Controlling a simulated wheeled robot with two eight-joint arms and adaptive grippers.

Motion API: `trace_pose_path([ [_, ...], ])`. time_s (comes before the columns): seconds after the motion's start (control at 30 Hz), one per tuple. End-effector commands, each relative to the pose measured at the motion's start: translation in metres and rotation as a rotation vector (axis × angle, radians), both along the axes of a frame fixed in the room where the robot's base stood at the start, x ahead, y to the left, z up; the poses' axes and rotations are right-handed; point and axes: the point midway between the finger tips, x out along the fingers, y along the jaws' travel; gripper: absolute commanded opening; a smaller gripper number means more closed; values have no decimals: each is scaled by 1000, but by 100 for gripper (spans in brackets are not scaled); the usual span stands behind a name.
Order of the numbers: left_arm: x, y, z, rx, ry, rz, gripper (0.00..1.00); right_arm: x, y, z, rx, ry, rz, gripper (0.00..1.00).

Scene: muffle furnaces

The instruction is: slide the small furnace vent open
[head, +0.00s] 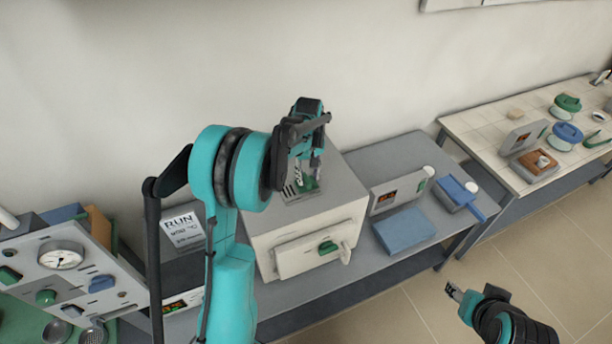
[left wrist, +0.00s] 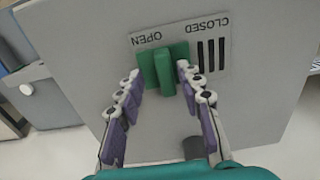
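The small furnace (head: 345,190) is a pale box on the grey bench. Its vent plate (head: 290,192) is on top, partly hidden by my left gripper (head: 308,182). In the left wrist view the green vent slider (left wrist: 164,70) sits by the word OPEN, and dark slots (left wrist: 211,55) show bare by the word CLOSED. My left gripper (left wrist: 158,70) has its fingers apart, one on each side of the slider's raised tab, with a visible gap on the left; contact on the right is unclear. My right gripper (head: 455,292) is low at the right, away from the furnace; its opening is unclear.
A controller box (head: 400,190) and a blue pad (head: 404,230) lie right of the furnace. A gauge panel (head: 65,265) and a RUN sign (head: 182,228) stand left. A tiled bench (head: 490,125) is at the far right. The wall is behind.

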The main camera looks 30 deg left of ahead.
Motion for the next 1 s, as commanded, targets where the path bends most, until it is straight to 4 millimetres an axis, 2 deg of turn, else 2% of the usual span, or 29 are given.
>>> trace_pose_path([
  [0.2,-1,1,0,1,1,1,36,0,0,0,0,0,0,47],
  [0.33,-1,1,11,1,2,1,36,0,0,0,0,0,0,47],
  [0.7,0,-1,87,1,2,0,36,0,0,0,0,0,0,47],
  [0.83,1,-1,107,1,2,0,36,0,0,0,0,0,0,47],
  [1.0,1,-1,119,1,2,0,36,0,0,0,0,0,0,47],
])
